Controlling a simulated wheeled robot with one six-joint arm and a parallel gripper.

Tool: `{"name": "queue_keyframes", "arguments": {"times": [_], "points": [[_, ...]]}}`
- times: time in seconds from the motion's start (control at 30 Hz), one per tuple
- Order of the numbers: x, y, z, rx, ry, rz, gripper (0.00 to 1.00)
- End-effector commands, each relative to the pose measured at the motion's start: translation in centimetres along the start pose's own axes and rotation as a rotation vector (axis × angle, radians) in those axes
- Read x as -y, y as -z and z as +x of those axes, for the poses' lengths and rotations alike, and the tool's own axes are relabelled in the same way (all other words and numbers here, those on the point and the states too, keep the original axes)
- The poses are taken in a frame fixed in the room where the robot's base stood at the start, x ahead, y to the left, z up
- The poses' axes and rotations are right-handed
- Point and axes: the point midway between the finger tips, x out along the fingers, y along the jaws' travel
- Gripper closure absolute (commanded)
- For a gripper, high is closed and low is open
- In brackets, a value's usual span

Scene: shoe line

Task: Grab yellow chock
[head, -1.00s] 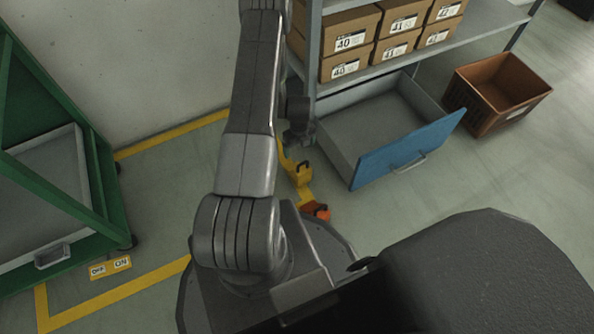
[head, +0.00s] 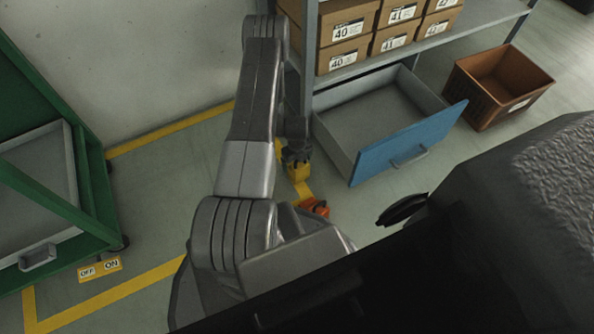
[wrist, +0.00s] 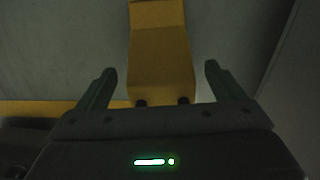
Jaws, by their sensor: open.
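The yellow chock (wrist: 160,60) stands between the two fingers of my gripper (wrist: 158,82) in the wrist view, with floor visible on both sides of it. The fingers are apart, and gaps show between them and the chock. In the head view the yellow chock (head: 299,172) is on the floor left of the open drawer, its upper part partly hidden by my gripper (head: 297,155). An orange chock (head: 316,207) lies nearer to me, partly hidden by my arm.
An open drawer with a blue front (head: 410,143) sticks out to the right of my gripper. Above it a shelf (head: 480,32) holds shoe boxes. A brown crate (head: 515,103) is farther right, and a green cart (head: 97,178) is at left.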

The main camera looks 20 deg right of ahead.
Motion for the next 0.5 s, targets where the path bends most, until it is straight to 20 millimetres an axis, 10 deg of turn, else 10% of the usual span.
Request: {"name": "queue_keyframes", "arguments": {"times": [0.17,0.5], "points": [[0.02,-0.03,-0.1,0.001,0.0,0.0,0.11],[0.0,-0.02,-0.1,0.0,0.0,0.0,0.78]]}}
